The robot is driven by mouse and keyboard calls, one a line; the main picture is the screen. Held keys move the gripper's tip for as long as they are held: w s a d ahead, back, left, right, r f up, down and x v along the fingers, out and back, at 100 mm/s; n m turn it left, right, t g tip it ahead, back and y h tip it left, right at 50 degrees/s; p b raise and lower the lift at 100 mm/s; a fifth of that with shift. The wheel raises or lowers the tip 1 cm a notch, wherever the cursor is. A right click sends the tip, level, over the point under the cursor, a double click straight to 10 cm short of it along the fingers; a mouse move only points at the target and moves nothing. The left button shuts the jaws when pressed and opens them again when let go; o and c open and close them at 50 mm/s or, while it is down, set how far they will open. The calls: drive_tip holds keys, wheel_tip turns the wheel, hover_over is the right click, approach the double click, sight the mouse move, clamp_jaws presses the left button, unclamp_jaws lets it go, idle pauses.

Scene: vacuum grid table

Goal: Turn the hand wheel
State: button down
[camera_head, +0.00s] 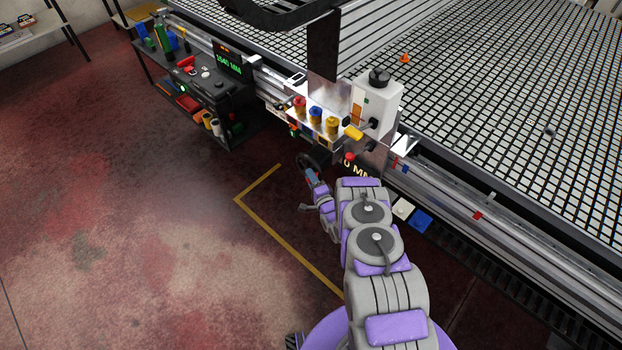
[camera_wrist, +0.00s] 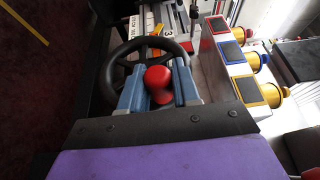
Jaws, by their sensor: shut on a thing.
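The hand wheel (camera_wrist: 118,56) is a black ring with spokes on the side of the machine. In the wrist view it stands just beyond my gripper (camera_wrist: 158,90). A red knob (camera_wrist: 158,76) sits between the two blue-grey fingers, and my gripper is shut on it. In the head view the wheel (camera_head: 306,161) shows small and dark, below the machine's front box. My gripper (camera_head: 312,178) reaches up to it there, and the wheel is partly hidden. The head view does not show the grip itself clearly.
Several yellow-based knobs with coloured tops (camera_head: 316,118) stand above the wheel, close to my gripper. The grid table (camera_head: 480,100) fills the right. A dark tool cart (camera_head: 205,90) stands at the left. The floor (camera_head: 130,230) at the left is clear.

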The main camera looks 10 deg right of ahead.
drive_tip(key=shift+s+f+t+b, duration=0.25)
drive_tip(key=shift+f+b, duration=0.25)
drive_tip(key=shift+f, duration=0.25)
drive_tip(key=shift+s+d+f+m+t+y+b, duration=0.15)
drive_tip(key=shift+m+t+b, duration=0.2)
drive_tip(key=shift+b, duration=0.3)
drive_tip(key=shift+w+f+m+t+y+b, duration=0.15)
drive_tip(key=shift+t+b, duration=0.25)
drive_tip(key=shift+b, duration=0.2)
drive_tip(key=shift+s+r, duration=0.15)
drive_tip(key=shift+r, duration=0.05)
drive_tip(key=shift+a, duration=0.2)
drive_tip(key=c, duration=1.2)
unclamp_jaws()
drive_tip(key=o, duration=0.3)
drive_tip(key=shift+w+a+f, duration=0.1)
drive_tip(key=shift+w, duration=0.15)
